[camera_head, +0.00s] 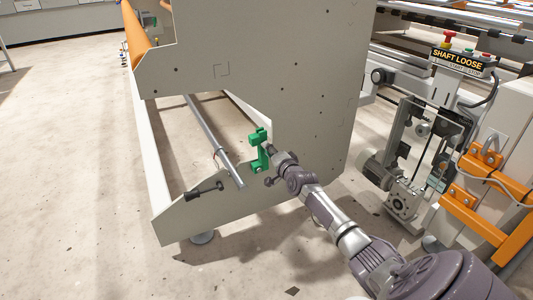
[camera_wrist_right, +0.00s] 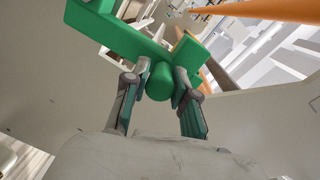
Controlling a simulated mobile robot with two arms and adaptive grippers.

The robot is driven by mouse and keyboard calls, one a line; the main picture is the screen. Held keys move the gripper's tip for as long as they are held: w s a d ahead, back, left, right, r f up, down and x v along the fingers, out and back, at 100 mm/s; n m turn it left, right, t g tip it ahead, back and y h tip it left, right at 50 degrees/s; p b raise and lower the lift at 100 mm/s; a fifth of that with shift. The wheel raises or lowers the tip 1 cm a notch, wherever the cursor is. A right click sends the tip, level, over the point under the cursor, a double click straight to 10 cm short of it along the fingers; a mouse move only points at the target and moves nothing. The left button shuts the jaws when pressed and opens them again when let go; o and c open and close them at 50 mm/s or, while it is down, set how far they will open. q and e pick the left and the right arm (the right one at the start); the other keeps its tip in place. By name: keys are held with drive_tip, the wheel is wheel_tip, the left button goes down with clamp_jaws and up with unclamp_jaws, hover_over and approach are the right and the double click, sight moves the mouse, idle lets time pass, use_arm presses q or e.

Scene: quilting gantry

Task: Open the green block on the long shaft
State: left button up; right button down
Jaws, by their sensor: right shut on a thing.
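The green block (camera_head: 259,150) stands upright on the grey machine frame, near the end of the long metal shaft (camera_head: 212,138). My right gripper (camera_head: 273,151) reaches it from the right. In the right wrist view the green block (camera_wrist_right: 130,35) fills the upper middle, with a round green knob (camera_wrist_right: 159,82) sticking out toward the camera. The two fingers of my right gripper (camera_wrist_right: 158,90) are on either side of this knob and shut on it. Whether the block's jaw is open cannot be told. My left gripper is not in view.
A large grey side panel (camera_head: 262,70) stands right behind my right gripper. A black handle (camera_head: 204,190) sits on the lower frame rail. A control box labelled SHAFT LOOSE (camera_head: 462,62) and orange brackets (camera_head: 480,200) stand at the right. The floor at left is clear.

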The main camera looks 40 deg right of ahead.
drive_tip(key=shift+d, duration=0.1)
idle(0.3)
drive_tip(key=c, duration=0.9)
unclamp_jaws()
drive_tip(key=shift+s+a+f, duration=0.1)
drive_tip(key=shift+s+a, duration=0.1)
drive_tip(key=shift+s, duration=0.05)
drive_tip(key=v, duration=1.1)
drive_tip(key=shift+s+d, duration=0.1)
drive_tip(key=shift+s, duration=0.2)
